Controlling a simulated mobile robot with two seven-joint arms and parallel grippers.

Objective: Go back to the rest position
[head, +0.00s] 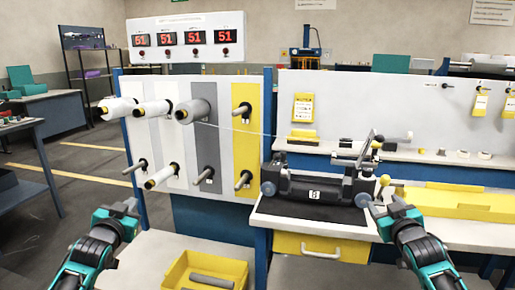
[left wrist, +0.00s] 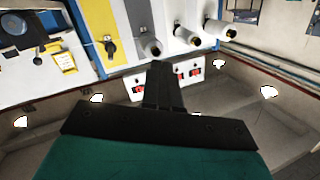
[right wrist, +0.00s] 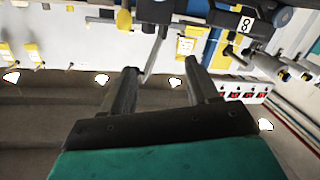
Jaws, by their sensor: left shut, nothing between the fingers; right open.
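My left gripper (head: 126,207) is at the lower left in the head view, in front of the panel of spools and apart from it. In the left wrist view its fingers (left wrist: 160,75) are together with nothing between them. My right gripper (head: 378,202) is at the lower right in the head view, near the front right of the black machine (head: 320,190). In the right wrist view its fingers (right wrist: 160,75) are spread, with no object held between them.
Spools (head: 195,111) and pegs (head: 242,109) stick out from the striped panel. A thread runs right from the grey spool. A yellow bin (head: 175,272) holds a grey tube. A yellow drawer (head: 320,247) is under the machine.

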